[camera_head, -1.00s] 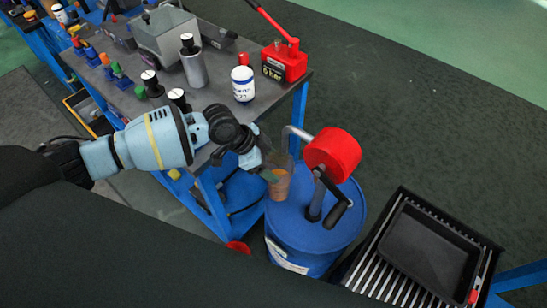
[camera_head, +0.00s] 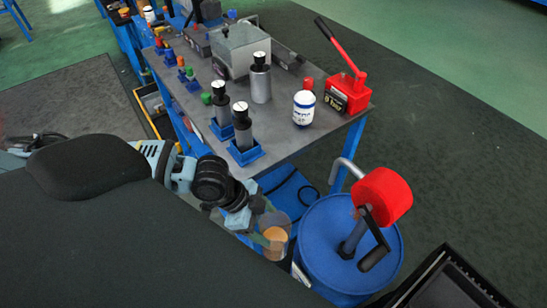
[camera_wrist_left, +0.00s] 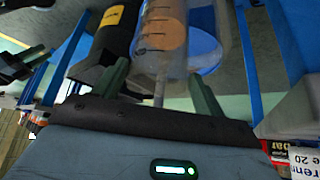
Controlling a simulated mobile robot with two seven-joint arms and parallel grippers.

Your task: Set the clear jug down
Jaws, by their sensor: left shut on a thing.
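The clear jug (camera_head: 277,237), with orange-brown contents in its lower part, is at my left gripper (camera_head: 248,222) in the head view. The jug also shows in the left wrist view (camera_wrist_left: 164,38), between the two fingers of my left gripper (camera_wrist_left: 160,88). The gripper is shut on it. In the head view the jug appears beside the blue drum (camera_head: 325,240), in front of the table's near edge; whether it touches anything below cannot be told. The gripper partly hides the jug. My right gripper is not in view.
The grey table (camera_head: 290,140) bears a metal box (camera_head: 240,48), a white bottle (camera_head: 304,108), a red hand pump (camera_head: 347,92) and several dark-topped cylinders. A red-wheeled crank pump (camera_head: 382,195) stands on the drum. A black tray (camera_head: 450,285) is at lower right.

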